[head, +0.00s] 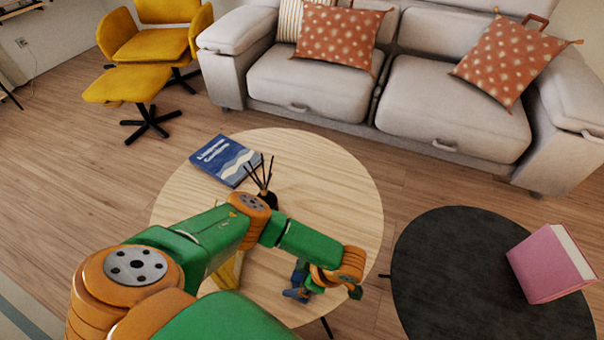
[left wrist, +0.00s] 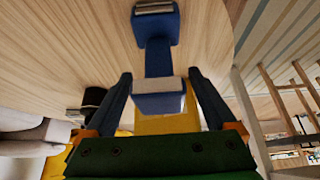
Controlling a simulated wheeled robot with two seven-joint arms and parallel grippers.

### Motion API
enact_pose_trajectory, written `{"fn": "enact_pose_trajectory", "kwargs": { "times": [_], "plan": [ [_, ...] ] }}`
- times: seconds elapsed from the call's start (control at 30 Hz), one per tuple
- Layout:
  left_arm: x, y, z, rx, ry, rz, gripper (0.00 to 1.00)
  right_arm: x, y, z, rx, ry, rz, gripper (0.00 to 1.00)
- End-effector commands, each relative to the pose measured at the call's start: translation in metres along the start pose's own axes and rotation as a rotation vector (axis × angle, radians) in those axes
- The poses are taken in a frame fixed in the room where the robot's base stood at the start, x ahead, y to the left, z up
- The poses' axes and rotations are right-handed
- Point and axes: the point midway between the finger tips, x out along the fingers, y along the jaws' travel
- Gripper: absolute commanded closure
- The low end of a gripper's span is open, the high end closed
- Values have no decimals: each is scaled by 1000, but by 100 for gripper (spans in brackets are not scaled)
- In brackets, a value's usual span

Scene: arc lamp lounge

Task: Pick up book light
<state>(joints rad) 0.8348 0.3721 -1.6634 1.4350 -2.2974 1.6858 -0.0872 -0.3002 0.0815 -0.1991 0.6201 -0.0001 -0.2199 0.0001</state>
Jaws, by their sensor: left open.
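The blue book light (left wrist: 158,60) shows in the left wrist view as two blue blocks with pale faces joined by a blue neck. It is on or just above the round wooden table (head: 330,180). My left gripper (left wrist: 161,75) is open, with a dark finger on each side of the light's nearer block; gaps show on both sides. In the head view, the left gripper (head: 308,278) is low over the table's near right part, beside a small blue shape (head: 296,293) that appears to be the light. My right gripper is not in view.
A blue book (head: 226,160) and a dark reed diffuser (head: 266,196) stand on the wooden table. A yellow object (head: 228,272) is partly hidden behind my left arm. A dark round table (head: 450,270) with a pink book (head: 550,265) is at right. A sofa (head: 310,85) stands behind.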

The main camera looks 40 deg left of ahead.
Motion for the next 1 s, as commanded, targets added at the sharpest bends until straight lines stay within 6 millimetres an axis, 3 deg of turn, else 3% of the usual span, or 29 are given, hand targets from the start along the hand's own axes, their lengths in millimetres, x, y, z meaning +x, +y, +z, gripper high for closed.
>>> {"fn": "enact_pose_trajectory", "kwargs": {
  "times": [0.07,0.4,0.8,1.0],
  "plan": [
    [0,0,0,0,0,0,10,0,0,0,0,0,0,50],
    [-1,0,0,0,-1,0,99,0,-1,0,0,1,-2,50],
    [-2,0,-1,0,-1,0,100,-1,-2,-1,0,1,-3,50],
    [-26,1,-14,1,-3,1,100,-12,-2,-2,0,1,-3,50]
  ]
}}
